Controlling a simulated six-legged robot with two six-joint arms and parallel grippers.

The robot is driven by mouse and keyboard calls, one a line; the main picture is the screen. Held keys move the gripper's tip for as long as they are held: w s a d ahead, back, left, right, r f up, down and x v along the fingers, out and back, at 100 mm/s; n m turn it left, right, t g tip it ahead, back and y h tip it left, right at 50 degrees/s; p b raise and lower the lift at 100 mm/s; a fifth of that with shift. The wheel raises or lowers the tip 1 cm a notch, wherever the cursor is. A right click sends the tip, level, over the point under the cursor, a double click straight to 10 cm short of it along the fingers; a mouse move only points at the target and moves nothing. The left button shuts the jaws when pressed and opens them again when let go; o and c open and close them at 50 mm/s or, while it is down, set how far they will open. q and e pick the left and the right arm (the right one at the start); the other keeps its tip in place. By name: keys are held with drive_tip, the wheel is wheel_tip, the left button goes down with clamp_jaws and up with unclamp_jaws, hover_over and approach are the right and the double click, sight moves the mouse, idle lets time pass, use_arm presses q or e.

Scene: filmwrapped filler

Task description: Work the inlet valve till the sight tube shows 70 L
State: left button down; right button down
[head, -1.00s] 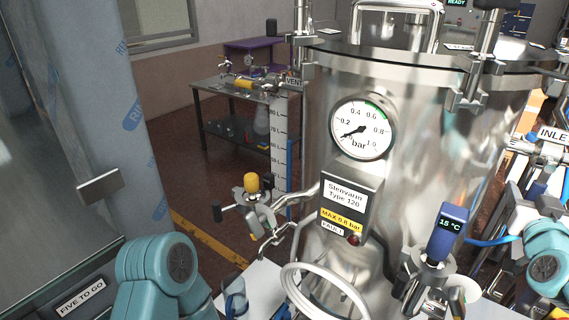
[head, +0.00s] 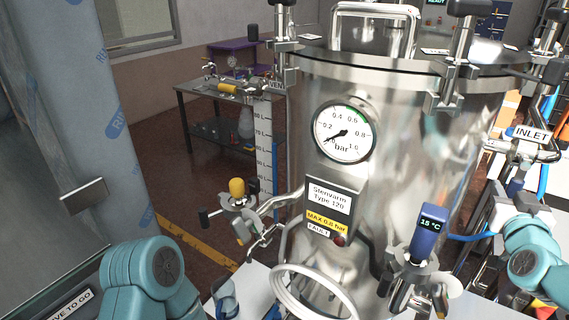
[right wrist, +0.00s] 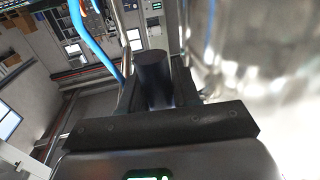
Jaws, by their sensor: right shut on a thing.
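The steel tank's sight tube (head: 275,172) stands behind the tank's left edge, beside a white litre scale (head: 263,145). A blue column shows in it, but its exact reading is too small to tell. The INLET label (head: 531,135) hangs at the right, above pipework where the inlet valve's own parts are hard to make out. My right gripper (head: 521,197) is below that label. In the right wrist view it is shut on a dark cylindrical grip (right wrist: 154,80); I cannot tell whether this is the valve handle. My left arm shows at bottom left, its gripper hidden.
The tank (head: 400,160) fills the middle, with a pressure gauge (head: 344,131) near 0 bar. A yellow-capped valve (head: 237,187) and a blue 15 °C thermometer (head: 427,230) stick out in front. A blue hose (head: 470,237) runs to the right. A bench (head: 215,110) stands behind.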

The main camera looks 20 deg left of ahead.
drive_tip(key=shift+s+d+r+n+g+h+p, duration=0.1)
drive_tip(key=shift+s+d+r+n+g+p, duration=0.2)
drive_tip(key=shift+d+n+p, duration=0.75)
drive_tip(key=shift+s+d+r+n+g+h+p, duration=0.2)
drive_tip(key=shift+d+r+n+p, duration=0.35)
drive_tip(key=shift+n, duration=1)
drive_tip(key=shift+s+d+r+n+g+p, duration=0.25)
drive_tip(key=shift+d+n+p, duration=0.6)
drive_tip(key=shift+n, duration=0.45)
drive_tip(key=shift+r, duration=0.1)
idle(0.5)
drive_tip(key=shift+w+a+f+m+t+b, duration=0.3)
drive_tip(key=shift+a+m+b, duration=0.55)
drive_tip(key=shift+m, duration=0.5)
drive_tip(key=shift+w+a+f+m+t+b, duration=0.3)
drive_tip(key=shift+a+m+b, duration=0.55)
drive_tip(key=shift+m, duration=0.45)
drive_tip(key=shift+w+a+f+m+t+b, duration=0.15)
drive_tip(key=shift+a+f+m+t+b, duration=0.2)
drive_tip(key=shift+a+m+b, duration=0.75)
drive_tip(key=shift+d+m+p, duration=0.25)
drive_tip(key=shift+m+p, duration=0.1)
